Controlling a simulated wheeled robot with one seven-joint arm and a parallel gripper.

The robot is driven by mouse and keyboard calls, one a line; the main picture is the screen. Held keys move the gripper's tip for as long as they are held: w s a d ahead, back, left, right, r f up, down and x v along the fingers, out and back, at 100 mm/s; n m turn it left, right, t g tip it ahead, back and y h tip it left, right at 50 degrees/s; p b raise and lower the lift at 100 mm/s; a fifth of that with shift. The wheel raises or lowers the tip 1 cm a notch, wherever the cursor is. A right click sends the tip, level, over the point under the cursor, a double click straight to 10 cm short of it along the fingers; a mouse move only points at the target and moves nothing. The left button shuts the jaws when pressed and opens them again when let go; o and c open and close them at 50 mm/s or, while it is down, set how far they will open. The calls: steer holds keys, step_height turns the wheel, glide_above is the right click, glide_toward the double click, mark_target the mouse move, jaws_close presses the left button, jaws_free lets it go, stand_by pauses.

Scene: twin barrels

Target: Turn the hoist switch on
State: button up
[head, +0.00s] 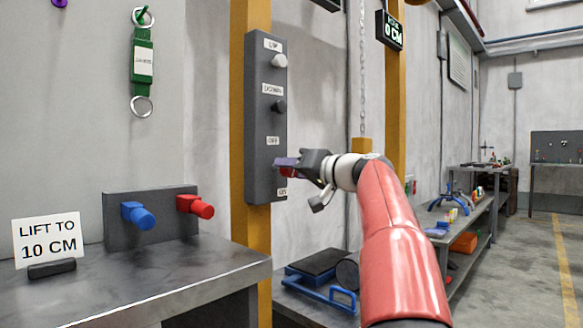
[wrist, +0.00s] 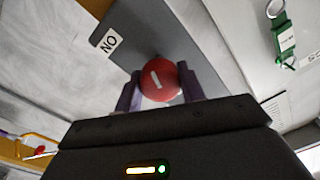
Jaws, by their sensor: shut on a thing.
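The hoist switch is a round red knob (wrist: 160,80) with a white mark. It sits on a grey control box (head: 267,110) fixed to a yellow post. My gripper (head: 284,164) is at the lower part of the box, with its purple fingers on both sides of the knob, shut on it. In the wrist view the white mark is tilted, and an upside-down ON label (wrist: 110,41) is at the upper left. In the head view an OFF label (head: 272,140) is above the fingers. The knob is mostly hidden there.
A white knob (head: 279,61) and a black knob (head: 279,106) are higher on the box. A bench (head: 150,285) at left holds blue (head: 137,215) and red (head: 195,206) handles and a LIFT TO 10 CM sign (head: 47,240). A chain (head: 362,70) hangs behind my arm.

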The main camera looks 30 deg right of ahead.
steer(key=m+p, duration=0.1)
steer(key=m, duration=0.2)
steer(key=shift+r+m, duration=0.1)
steer(key=shift+m, duration=0.3)
steer(key=m+p, duration=0.1)
steer(key=m, duration=0.2)
steer(key=shift+m, duration=0.4)
steer(key=m+p, duration=0.1)
steer(key=m, duration=0.2)
steer(key=shift+m+h, duration=0.3)
steer(key=shift+m+p, duration=0.85)
steer(key=shift+m, duration=0.65)
steer(key=o, duration=1)
steer(key=shift+c, duration=0.2)
